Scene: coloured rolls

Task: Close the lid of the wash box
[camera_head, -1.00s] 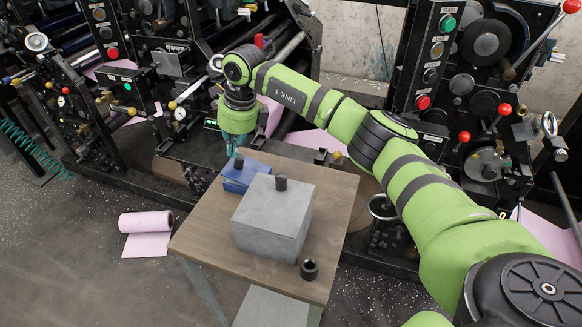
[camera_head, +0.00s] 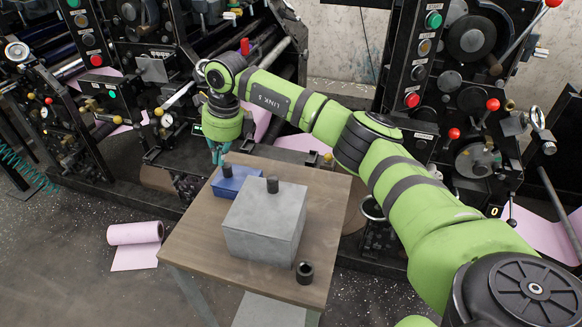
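Two lidded boxes stand on a small wooden table (camera_head: 190,243): a grey box (camera_head: 262,228) in front and a smaller blue box (camera_head: 234,184) behind it. Each has a black knob on top, and both lids look shut. I cannot tell by sight which is the wash box. The grey box hides part of the blue one. My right gripper (camera_head: 217,157), with teal fingers, points down just behind and left of the blue box's knob, apparently apart from it. The fingers are too small to tell their opening. My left gripper is not in view.
A black ring (camera_head: 305,271) stands at the table's front right. A pink roll (camera_head: 135,234) lies on the floor at left, partly unrolled. Black machinery with knobs and levers (camera_head: 465,100) lines the back. The table's left front is clear.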

